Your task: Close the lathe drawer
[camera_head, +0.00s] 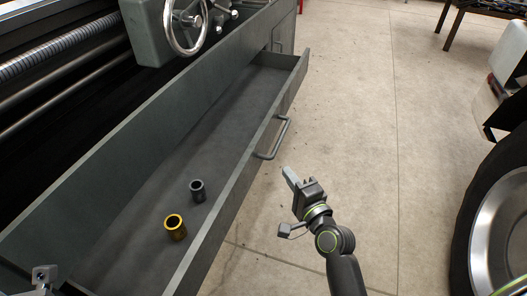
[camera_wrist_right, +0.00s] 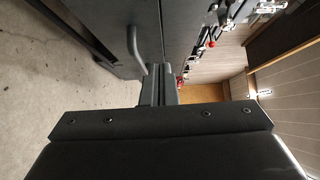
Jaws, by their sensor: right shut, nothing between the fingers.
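The lathe drawer (camera_head: 225,88) is pulled out, a long grey tray in the head view. Its front wall carries a bar handle (camera_head: 276,140), which also shows in the right wrist view (camera_wrist_right: 134,50). My right gripper (camera_head: 289,175) is shut and empty, on the floor side of the drawer front, a little nearer than the handle and apart from it in the head view. Its fingers show in the wrist view (camera_wrist_right: 159,84). My left gripper (camera_head: 45,275) shows only in part at the lower left, over the drawer's near end; its jaw state is unclear.
A dark sleeve (camera_head: 198,191) and a gold sleeve (camera_head: 175,227) stand in the drawer. The lathe handwheel (camera_head: 186,25) is above its far part. Open concrete floor (camera_head: 350,100) lies right of the drawer. A large wheel (camera_head: 495,215) stands at the right edge.

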